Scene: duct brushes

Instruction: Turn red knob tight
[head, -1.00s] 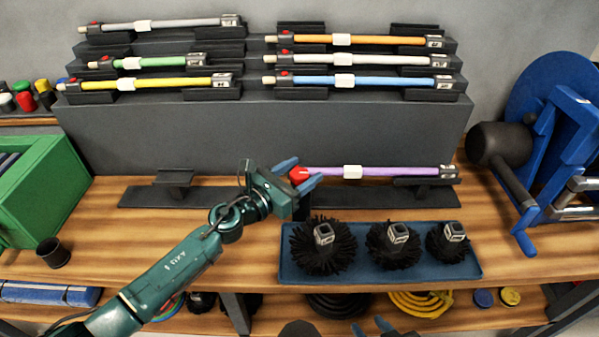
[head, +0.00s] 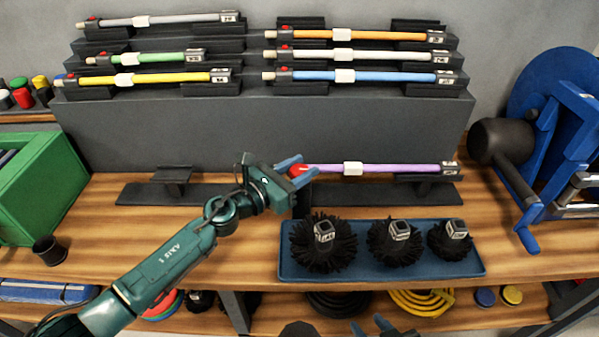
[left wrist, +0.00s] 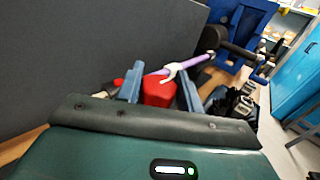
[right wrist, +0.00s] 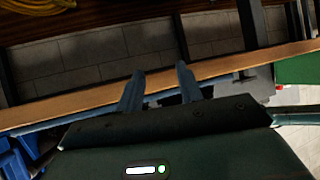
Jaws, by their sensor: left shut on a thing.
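The purple rod (head: 385,168) lies level on dark stands on the bench, with a white collar near its left part. The red knob (head: 298,169) is at its left end. My left gripper (head: 297,172) reaches it from the left, one finger on each side. In the left wrist view the red knob (left wrist: 158,92) sits between the two fingers, with the purple rod (left wrist: 184,66) behind it. The fingers hide part of the knob. My right gripper (right wrist: 160,85) is open and empty; its fingertips (head: 371,326) show at the bottom of the head view.
A blue tray (head: 300,275) with three black brushes lies in front of the rod. A grey stepped rack (head: 260,128) behind holds several coloured rods. A green box (head: 40,190) stands at left, a blue machine (head: 560,130) at right.

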